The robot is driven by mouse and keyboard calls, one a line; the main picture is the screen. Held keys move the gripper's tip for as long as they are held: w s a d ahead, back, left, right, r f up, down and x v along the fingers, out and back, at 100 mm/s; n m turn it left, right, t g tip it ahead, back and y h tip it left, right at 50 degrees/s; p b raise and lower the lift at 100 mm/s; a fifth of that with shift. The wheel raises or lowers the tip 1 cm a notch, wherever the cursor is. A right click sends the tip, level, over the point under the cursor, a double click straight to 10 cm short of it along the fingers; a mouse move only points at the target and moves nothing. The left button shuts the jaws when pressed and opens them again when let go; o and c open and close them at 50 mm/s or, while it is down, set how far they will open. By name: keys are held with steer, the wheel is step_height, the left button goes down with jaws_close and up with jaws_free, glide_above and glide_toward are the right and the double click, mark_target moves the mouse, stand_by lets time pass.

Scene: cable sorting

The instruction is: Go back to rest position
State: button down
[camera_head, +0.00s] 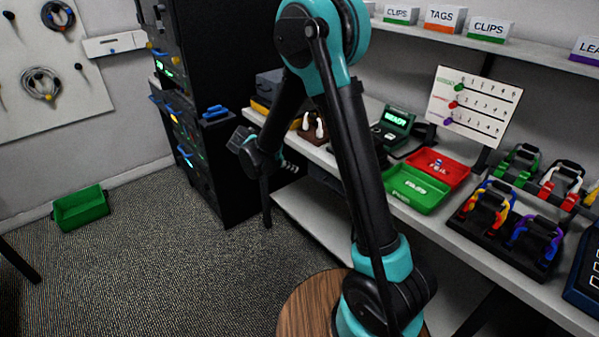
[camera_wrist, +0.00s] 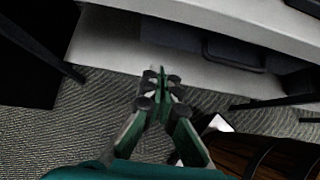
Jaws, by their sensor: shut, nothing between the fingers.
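My gripper (camera_wrist: 160,88) points down over the floor in the wrist view, its fingers together and nothing between them. It also shows in the head view (camera_head: 289,166), small and partly dark, in front of the shelf edge. My teal and black arm rises from its base, bends at the top and comes down toward the left. The gripper is apart from the bench and touches nothing that I can see.
The bench (camera_head: 484,262) holds a green tray (camera_head: 416,189), a red tray (camera_head: 446,170) and several coloured cable holders. A black rack (camera_head: 225,150) stands behind my gripper. A green bin (camera_head: 81,208) sits on the carpet at left. The carpet between is clear.

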steer(key=s+d+r+m+g+y, duration=0.2)
steer(key=s+d+r+m+y, duration=0.1)
steer(key=s+d+m, duration=0.85)
steer(key=s+d+f+m+y, duration=0.1)
steer(key=s+m+y, duration=0.1)
steer(key=s+m, duration=0.5)
steer(key=s+d+f+m+t+y, duration=0.1)
steer(key=s+d+m+y, duration=0.1)
steer(key=s+m, duration=0.4)
steer(key=shift+s+d+f+m, duration=0.2)
steer(key=shift+s+m, duration=0.15)
steer(key=shift+s, duration=0.35)
